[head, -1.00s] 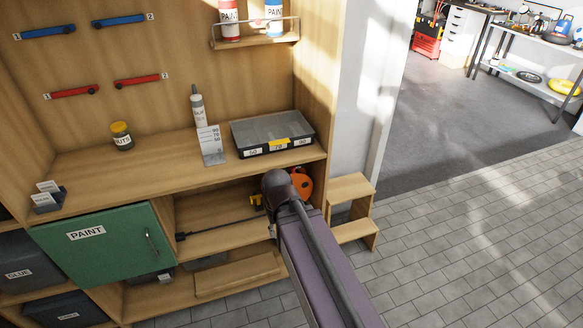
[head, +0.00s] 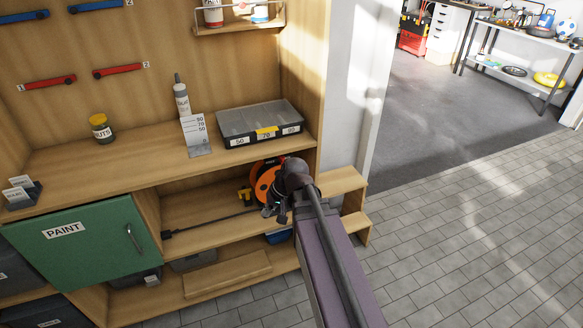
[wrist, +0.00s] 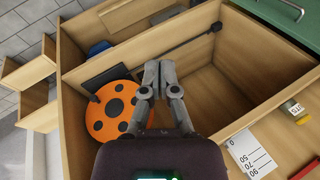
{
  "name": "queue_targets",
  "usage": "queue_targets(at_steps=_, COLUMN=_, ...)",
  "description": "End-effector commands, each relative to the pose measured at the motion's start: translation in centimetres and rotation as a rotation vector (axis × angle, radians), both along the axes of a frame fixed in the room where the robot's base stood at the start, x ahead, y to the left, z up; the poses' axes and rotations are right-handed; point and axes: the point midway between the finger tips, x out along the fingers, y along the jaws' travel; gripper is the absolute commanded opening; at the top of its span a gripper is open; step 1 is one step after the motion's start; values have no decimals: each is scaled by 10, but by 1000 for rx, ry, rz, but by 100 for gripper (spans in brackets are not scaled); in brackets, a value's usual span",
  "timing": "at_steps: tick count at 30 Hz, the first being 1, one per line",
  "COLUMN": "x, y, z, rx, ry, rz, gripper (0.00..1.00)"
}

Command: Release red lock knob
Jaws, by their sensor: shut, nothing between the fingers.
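I cannot make out a red lock knob for certain in either view. Two red bars (head: 49,82) with dark round ends are on the back panel at the left in the head view, numbered 1 and 2. An orange reel-like disc (head: 262,180) with dark round holes stands in the open compartment under the bench top. In the wrist view the orange disc (wrist: 117,112) is left of the fingers and partly hidden by my gripper. My gripper (wrist: 160,68) is shut and empty. In the head view my gripper (head: 274,211) is at the compartment's front, just below the disc.
A green PAINT door (head: 85,245) is at the lower left. A dark rod (head: 210,223) lies along the compartment. The parts case (head: 260,123) and white number card (head: 195,135) stand above. A wooden step (head: 343,182) is at the right; floor beyond is free.

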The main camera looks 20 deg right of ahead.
Motion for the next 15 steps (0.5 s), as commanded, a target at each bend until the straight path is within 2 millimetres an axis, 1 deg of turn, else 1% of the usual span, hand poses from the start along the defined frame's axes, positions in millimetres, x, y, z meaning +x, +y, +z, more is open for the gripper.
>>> queue_targets(at_steps=1, x=9, y=-6, z=-11, rx=39, ry=-19, rz=-26, gripper=0)
queue_targets(at_steps=3, x=20, y=-12, z=-15, rx=96, ry=-49, rz=-59, gripper=0)
queue_targets(at_steps=8, x=42, y=-30, z=-20, rx=224, ry=-116, rz=-137, gripper=0)
queue_targets(at_steps=15, x=73, y=-65, z=-24, rx=408, ry=-225, rz=-263, gripper=0)
